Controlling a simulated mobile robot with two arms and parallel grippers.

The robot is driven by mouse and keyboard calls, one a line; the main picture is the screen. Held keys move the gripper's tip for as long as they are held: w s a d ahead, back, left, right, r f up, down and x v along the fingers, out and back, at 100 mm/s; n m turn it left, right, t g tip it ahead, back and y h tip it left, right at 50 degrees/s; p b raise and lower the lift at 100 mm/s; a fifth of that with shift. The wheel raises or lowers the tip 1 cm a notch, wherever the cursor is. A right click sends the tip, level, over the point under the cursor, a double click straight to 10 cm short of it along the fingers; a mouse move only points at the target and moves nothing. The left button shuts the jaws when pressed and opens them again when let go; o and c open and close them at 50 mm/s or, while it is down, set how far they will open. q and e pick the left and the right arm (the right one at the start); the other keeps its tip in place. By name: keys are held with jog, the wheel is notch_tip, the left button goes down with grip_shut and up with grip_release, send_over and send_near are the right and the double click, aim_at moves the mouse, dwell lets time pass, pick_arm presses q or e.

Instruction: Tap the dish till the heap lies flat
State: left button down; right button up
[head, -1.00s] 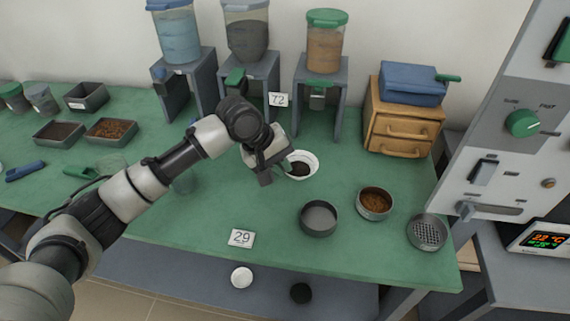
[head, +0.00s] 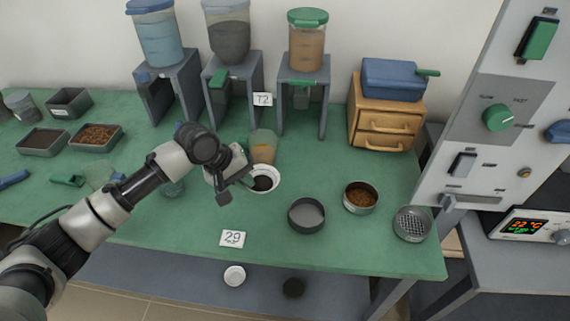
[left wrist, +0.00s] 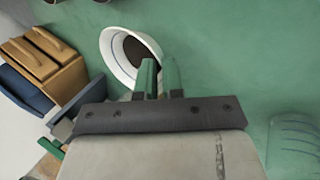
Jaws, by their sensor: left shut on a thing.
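The white dish (head: 262,179) is on or just above the green table at the middle, with a dark heap (head: 262,183) inside. It also shows in the left wrist view (left wrist: 108,48). The heap shows as a dark patch in the dish; how flat it lies is too small to tell. My left gripper (head: 244,178) is at the dish's left side. In the left wrist view its green fingertips (left wrist: 159,78) are shut on the dish's rim. Whether the dish touches the table is unclear. My right gripper is out of view.
A beaker with orange contents (head: 263,146) stands close behind the dish. A dark empty pan (head: 306,215), a brown-filled tin (head: 360,197) and a perforated tin (head: 412,224) stand to the right. Hopper stands (head: 303,90) line the back.

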pick_arm(q)
send_over(233, 207)
jog(key=a, duration=0.2)
jog(key=shift+s+d+f+p, duration=0.1)
jog(key=shift+s+f+p, duration=0.15)
jog(key=shift+f, duration=0.7)
jog(key=shift+s+d+f+p, duration=0.1)
jog(key=shift+s+f+p, duration=0.1)
jog(key=shift+f, duration=0.75)
jog(key=shift+w, duration=0.1)
jog(key=shift+f, duration=0.1)
notch_tip(233, 207, down, 3)
jog(key=shift+b, duration=0.55)
jog(key=shift+r, duration=0.2)
notch_tip(233, 207, up, 4)
jog(key=p, duration=0.5)
jog(key=shift+f, duration=0.25)
jog(key=shift+f, duration=0.15)
